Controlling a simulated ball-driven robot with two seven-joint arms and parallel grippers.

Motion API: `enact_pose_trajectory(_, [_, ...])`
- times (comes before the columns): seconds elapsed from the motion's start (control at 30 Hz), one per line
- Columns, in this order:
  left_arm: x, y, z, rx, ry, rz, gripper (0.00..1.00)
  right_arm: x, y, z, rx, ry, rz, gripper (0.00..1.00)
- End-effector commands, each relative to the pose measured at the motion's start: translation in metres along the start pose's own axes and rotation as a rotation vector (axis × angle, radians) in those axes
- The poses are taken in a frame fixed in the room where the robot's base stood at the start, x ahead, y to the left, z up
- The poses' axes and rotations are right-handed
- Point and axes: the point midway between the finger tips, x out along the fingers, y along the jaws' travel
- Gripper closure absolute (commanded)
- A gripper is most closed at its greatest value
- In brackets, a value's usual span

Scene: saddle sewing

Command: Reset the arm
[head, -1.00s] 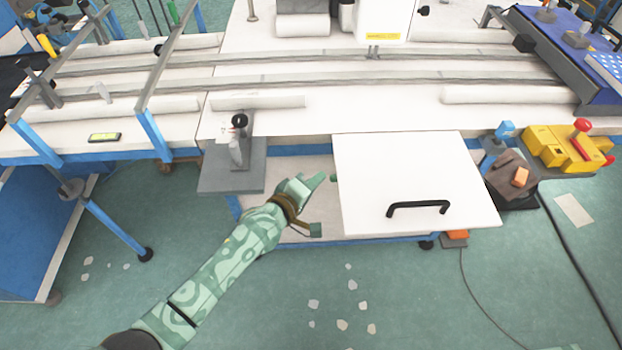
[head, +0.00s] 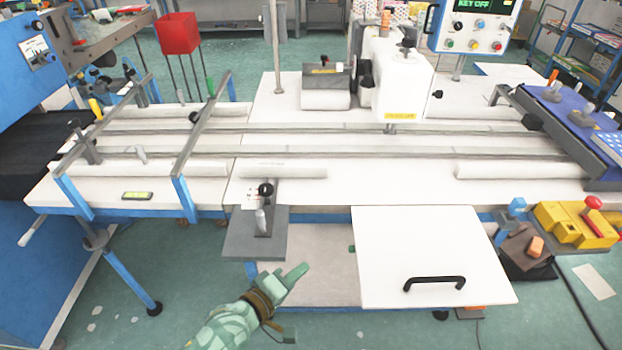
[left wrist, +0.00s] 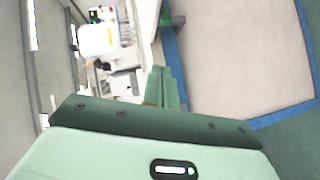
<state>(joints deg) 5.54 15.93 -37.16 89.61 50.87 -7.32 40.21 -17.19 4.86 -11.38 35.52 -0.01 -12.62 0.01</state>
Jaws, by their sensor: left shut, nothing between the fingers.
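My left gripper (head: 292,277) is at the lower middle of the head view, its arm coming in from the bottom. Its fingers are together and hold nothing. It is in front of the machine table, over the beige lower shelf (head: 318,275) and left of the white panel (head: 432,250) with the black handle. In the left wrist view, the shut fingers (left wrist: 163,88) point up at the middle, with the beige shelf to their right. My right gripper is in neither view.
A grey plate with a black-knobbed clamp (head: 262,225) juts from the table's front edge. The white sewing machine (head: 393,75) stands at the back. A yellow control box (head: 572,225) is at the right. Green floor (head: 130,265) is open at the lower left.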

Motion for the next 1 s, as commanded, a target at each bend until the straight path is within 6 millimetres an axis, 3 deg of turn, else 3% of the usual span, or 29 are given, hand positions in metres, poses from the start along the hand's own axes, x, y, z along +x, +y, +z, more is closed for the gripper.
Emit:
enact_pose_trajectory(0.07, [-0.001, -0.015, 0.001, 0.156, -0.005, -0.037, 1.0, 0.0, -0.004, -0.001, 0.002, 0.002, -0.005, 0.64])
enact_pose_trajectory(0.17, [-0.008, -0.078, -0.011, 0.418, -0.01, -0.185, 1.0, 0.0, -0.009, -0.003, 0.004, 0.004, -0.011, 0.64])
enact_pose_trajectory(0.27, [-0.036, -0.162, -0.009, 0.646, -0.071, -0.383, 1.0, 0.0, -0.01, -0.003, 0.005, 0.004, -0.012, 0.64])
enact_pose_trajectory(0.3, [-0.053, -0.195, -0.004, 0.718, -0.112, -0.46, 1.0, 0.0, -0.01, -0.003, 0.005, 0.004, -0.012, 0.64])
enact_pose_trajectory(0.4, [-0.103, -0.27, 0.019, 0.856, -0.246, -0.629, 1.0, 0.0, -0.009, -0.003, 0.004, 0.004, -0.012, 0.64])
enact_pose_trajectory(0.5, [-0.164, -0.331, 0.055, 0.939, -0.406, -0.765, 1.0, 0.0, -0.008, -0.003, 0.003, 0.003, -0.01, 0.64])
enact_pose_trajectory(0.6, [-0.229, -0.376, 0.1, 0.972, -0.578, -0.867, 1.0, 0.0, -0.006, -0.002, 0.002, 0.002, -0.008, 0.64])
enact_pose_trajectory(0.7, [-0.291, -0.403, 0.146, 0.954, -0.724, -0.937, 1.0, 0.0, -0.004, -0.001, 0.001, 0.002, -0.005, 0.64])
enact_pose_trajectory(0.8, [-0.337, -0.414, 0.186, 0.901, -0.815, -0.98, 1.0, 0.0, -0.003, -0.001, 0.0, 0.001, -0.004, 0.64])
enact_pose_trajectory(0.9, [-0.366, -0.415, 0.215, 0.844, -0.857, -1.003, 1.0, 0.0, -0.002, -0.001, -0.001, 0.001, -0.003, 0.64])
enact_pose_trajectory(1.0, [-0.378, -0.413, 0.231, 0.82, -0.873, -1.006, 1.0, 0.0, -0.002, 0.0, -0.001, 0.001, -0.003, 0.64])
